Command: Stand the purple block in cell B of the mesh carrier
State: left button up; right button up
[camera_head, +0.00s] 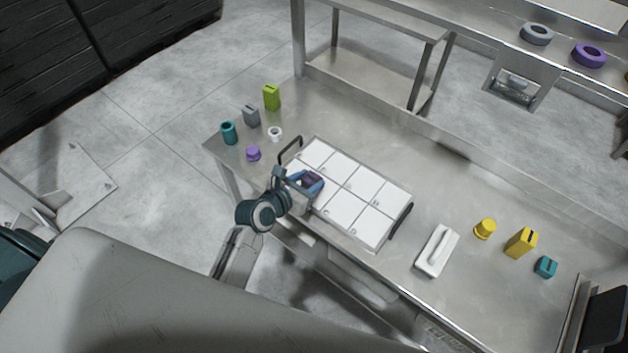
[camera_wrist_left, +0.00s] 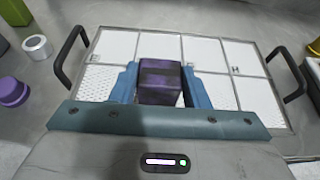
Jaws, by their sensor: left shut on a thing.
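My left gripper (camera_head: 306,186) is shut on the purple block (camera_head: 311,180), a dark purple piece over the left part of the mesh carrier. In the left wrist view the block (camera_wrist_left: 160,80) sits between the blue fingers of the gripper (camera_wrist_left: 161,92). The mesh carrier (camera_head: 402,195) is a flat metal tray with white mesh cells in two rows and a dark handle at each end. It also shows in the left wrist view (camera_wrist_left: 205,33). The block and gripper hide part of the near row. I cannot tell whether the block touches the carrier floor. My right gripper is not in view.
Left of the carrier stand a green block (camera_head: 271,97), a grey block (camera_head: 251,116), a teal cylinder (camera_head: 229,132), a white ring (camera_head: 275,133) and a purple knob (camera_head: 253,153). To the right are a white handled piece (camera_head: 437,251), yellow pieces (camera_head: 485,229) and a teal block (camera_head: 545,267).

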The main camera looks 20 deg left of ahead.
aim_at(308, 187)
pick_arm(q)
jog(key=shift+w+d, duration=0.3)
jog(key=shift+w, duration=0.4)
jog(key=f, duration=0.3)
jog(key=shift+w+d, duration=0.2)
jog(key=shift+w, duration=0.1)
jog(key=shift+a+f, duration=0.1)
jog(key=shift+f, duration=0.25)
jog(key=o, duration=1.1)
jog(key=shift+f, duration=0.1)
jog(key=v, duration=1.2)
jog(key=shift+r, duration=0.2)
